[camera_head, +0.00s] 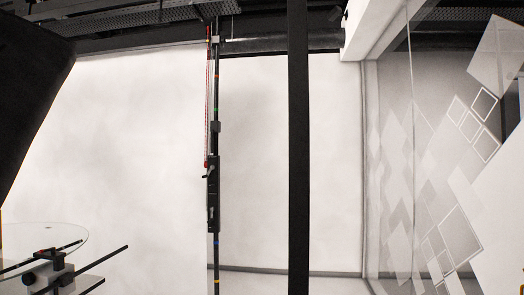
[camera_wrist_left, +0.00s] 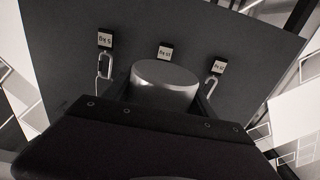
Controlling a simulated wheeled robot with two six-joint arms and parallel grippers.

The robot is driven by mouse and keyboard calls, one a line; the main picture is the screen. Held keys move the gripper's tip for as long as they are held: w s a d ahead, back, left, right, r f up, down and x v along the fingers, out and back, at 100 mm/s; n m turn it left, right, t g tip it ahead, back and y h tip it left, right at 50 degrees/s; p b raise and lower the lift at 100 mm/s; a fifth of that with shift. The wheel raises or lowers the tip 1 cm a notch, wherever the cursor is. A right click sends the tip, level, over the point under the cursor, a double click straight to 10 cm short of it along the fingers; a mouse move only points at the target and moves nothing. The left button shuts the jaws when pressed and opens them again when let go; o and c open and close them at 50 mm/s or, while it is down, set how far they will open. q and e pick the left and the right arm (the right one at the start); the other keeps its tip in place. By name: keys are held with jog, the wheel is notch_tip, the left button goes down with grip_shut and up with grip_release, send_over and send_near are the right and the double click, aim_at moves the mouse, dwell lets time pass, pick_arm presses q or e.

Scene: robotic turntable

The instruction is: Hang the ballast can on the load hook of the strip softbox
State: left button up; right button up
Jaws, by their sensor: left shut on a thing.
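The ballast can (camera_wrist_left: 165,75) is a grey metal cylinder in the left wrist view. My left gripper (camera_wrist_left: 163,92) is shut on it, with a finger at each side. Beyond it is a wide dark panel (camera_wrist_left: 225,35), possibly the strip softbox. The panel carries a left hook (camera_wrist_left: 103,65), a right hook (camera_wrist_left: 211,86) and small weight labels (camera_wrist_left: 165,52) in a row. The can stands below the middle label; any hook there is hidden by it. Whether can and panel touch is unclear. A large black shape (camera_head: 28,85) fills the upper left of the head view. My right gripper is not in view.
In the head view, a thin vertical pole (camera_head: 214,190) with a red strip and a thick black post (camera_head: 298,150) stand before a white wall (camera_head: 120,140). A glass disc (camera_head: 68,238) with a black clamp and rods is at lower left. A patterned glass partition (camera_head: 440,180) is right.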

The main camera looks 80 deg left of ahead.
pick_arm(q)
jog(key=shift+r, duration=0.1)
notch_tip(320, 180, up, 9)
jog(key=p, duration=0.9)
jog(key=shift+r, duration=0.1)
dwell(0.8)
